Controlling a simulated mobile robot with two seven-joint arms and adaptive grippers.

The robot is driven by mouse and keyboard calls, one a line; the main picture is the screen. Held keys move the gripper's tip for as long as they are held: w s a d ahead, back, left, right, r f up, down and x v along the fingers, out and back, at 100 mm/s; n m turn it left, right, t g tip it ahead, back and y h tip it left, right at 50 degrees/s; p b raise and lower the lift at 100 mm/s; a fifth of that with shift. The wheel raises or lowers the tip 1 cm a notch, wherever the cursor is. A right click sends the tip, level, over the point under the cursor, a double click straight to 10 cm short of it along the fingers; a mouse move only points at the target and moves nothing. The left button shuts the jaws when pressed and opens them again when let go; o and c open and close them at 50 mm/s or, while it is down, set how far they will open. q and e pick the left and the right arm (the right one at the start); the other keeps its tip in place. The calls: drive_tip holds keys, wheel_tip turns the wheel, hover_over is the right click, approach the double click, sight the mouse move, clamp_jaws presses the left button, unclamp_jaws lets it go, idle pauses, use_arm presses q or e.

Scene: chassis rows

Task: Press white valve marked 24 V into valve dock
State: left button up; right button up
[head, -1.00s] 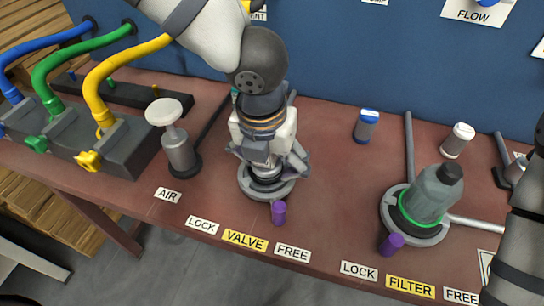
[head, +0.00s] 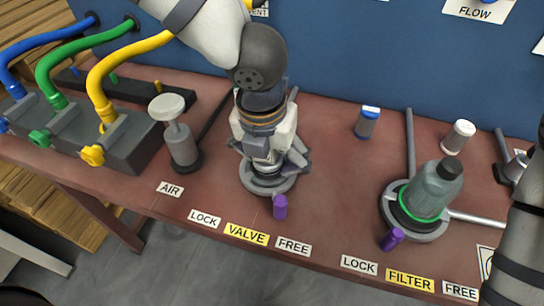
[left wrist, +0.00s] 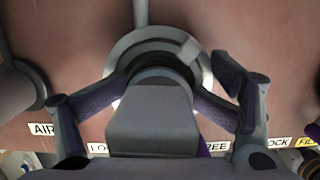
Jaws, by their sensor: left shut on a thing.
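My left gripper (head: 268,168) points down over the valve dock (head: 283,186), a grey ring with a purple lever, behind the VALVE label. Its fingers are shut on a valve at the dock's centre. The gripper hides nearly all of this valve, so its colour and 24 V mark cannot be read, nor how deep it sits. In the left wrist view the gripper (left wrist: 165,92) has a finger on each side of the dock's centre, and the dock's ring (left wrist: 128,48) shows around it. Only my right arm's links show at the right edge; its gripper is out of view.
A blue-capped cylinder (head: 367,122) and a white-capped cylinder (head: 458,137) stand at the back right. A filter (head: 432,190) sits in its dock at right. An air plunger (head: 178,135) and a hose block (head: 130,140) stand at left.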

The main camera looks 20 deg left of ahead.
use_arm(q)
drive_tip(key=shift+o, duration=0.3)
drive_tip(key=shift+s+a+f, duration=0.2)
drive_tip(key=shift+a+f, duration=0.1)
drive_tip(key=shift+f, duration=0.15)
drive_tip(key=shift+s+a+f, duration=0.2)
drive_tip(key=shift+a+f, duration=0.05)
drive_tip(key=shift+f, duration=0.2)
drive_tip(key=o, duration=1.7)
drive_tip(key=shift+o, duration=1.2)
drive_tip(key=shift+w+a, duration=0.1)
drive_tip(key=shift+a, duration=0.05)
drive_tip(key=r, duration=0.4)
drive_tip(key=s+r, duration=0.1)
drive_tip(key=r, duration=0.7)
drive_tip(key=shift+s+r, duration=0.25)
drive_tip(key=shift+s, duration=0.15)
